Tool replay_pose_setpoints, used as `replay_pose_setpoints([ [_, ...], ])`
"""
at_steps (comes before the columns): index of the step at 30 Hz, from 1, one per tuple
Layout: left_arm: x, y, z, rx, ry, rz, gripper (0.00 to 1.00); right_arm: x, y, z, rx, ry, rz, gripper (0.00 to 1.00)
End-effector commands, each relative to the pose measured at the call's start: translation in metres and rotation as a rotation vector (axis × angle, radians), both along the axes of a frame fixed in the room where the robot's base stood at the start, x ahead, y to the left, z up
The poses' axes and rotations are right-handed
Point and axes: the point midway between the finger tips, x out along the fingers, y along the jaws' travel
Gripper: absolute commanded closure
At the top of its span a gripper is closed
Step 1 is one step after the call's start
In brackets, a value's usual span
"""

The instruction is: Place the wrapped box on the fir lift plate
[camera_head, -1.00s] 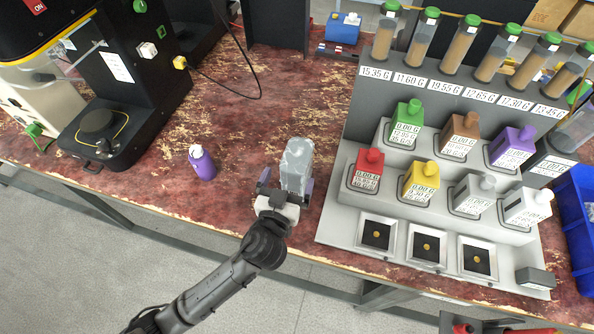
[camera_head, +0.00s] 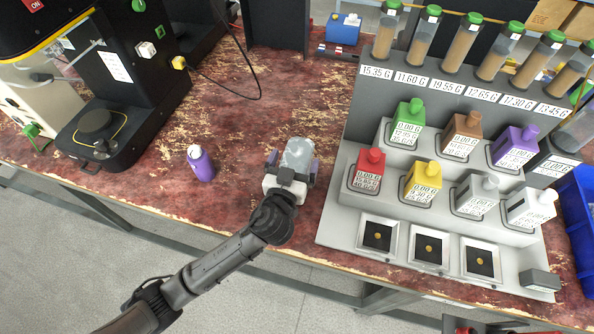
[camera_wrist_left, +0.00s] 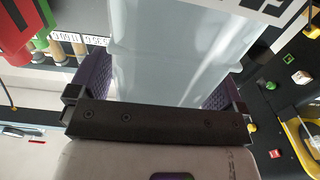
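The wrapped box (camera_head: 299,152) is a pale, translucent block near the table's middle. It looks upright, and its lower part is hidden behind my left gripper (camera_head: 293,163). The gripper's purple-padded fingers are apart, one on each side of the box. In the left wrist view the box (camera_wrist_left: 165,50) fills the space between the fingers (camera_wrist_left: 160,88); firm contact is not clear. A round dark plate (camera_head: 95,120) sits on the base of the black machine at left, which bears a green tag; I cannot tell whether it is the fir plate. My right gripper is not seen.
A purple bottle (camera_head: 201,163) stands left of the gripper. A grey stepped rack (camera_head: 336,225) with coloured bottles stands close at right. A black cable (camera_head: 255,75) lies behind on the table. The worn red tabletop (camera_head: 220,110) between machine and box is mostly clear.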

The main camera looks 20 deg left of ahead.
Motion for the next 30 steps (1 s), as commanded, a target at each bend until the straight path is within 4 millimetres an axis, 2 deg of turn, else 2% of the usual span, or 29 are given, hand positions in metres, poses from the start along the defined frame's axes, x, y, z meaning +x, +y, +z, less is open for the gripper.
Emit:
replay_pose_setpoints([
  [2, -0.0001, -0.0001, 0.0000, 0.000, 0.000, 0.000, 0.11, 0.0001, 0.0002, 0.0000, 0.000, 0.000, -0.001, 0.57],
  [25, -0.0001, -0.0001, 0.0009, -0.001, -0.002, 0.000, 0.85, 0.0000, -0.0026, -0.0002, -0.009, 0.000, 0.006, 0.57],
  [30, -0.0001, -0.0002, 0.0031, -0.001, -0.002, 0.000, 0.86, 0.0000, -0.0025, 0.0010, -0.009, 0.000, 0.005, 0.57],
])
